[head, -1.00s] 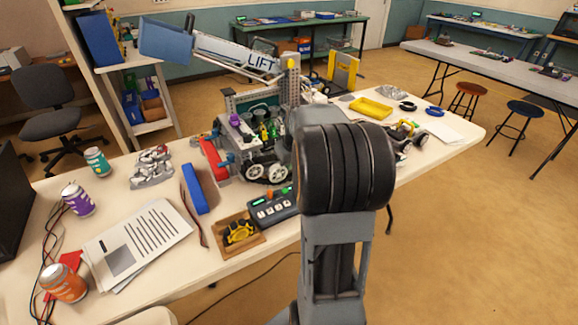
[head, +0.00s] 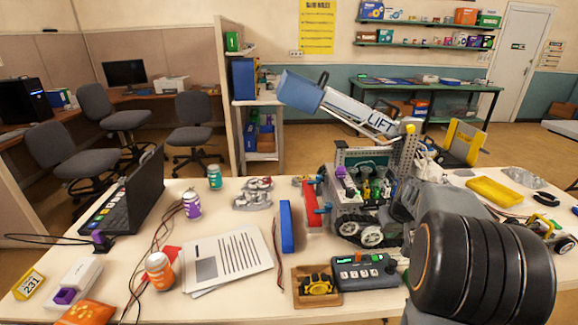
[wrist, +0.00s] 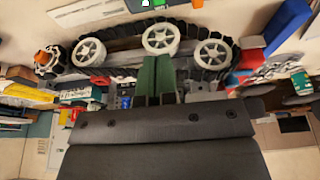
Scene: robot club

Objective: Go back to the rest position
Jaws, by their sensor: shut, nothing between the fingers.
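My gripper (wrist: 154,99) shows in the wrist view as a dark body with two short fingertips close together, shut and holding nothing. In the head view my arm's dark, ribbed joint is at the lower right, and the gripper is hidden behind it. The tracked robot (head: 370,205) with the blue LIFT arm stands on the table, just left of and beyond my arm. Its white wheels and dark track (wrist: 160,38) fill the upper part of the wrist view, which looks upside down. I cannot tell the exact gap between gripper and robot.
The control box (head: 365,272) and a wooden tray (head: 300,294) lie at the table's front, left of my arm. A blue bar (head: 287,226), papers (head: 228,258), cans and a laptop (head: 125,200) are further left. A yellow tray (head: 494,192) is right.

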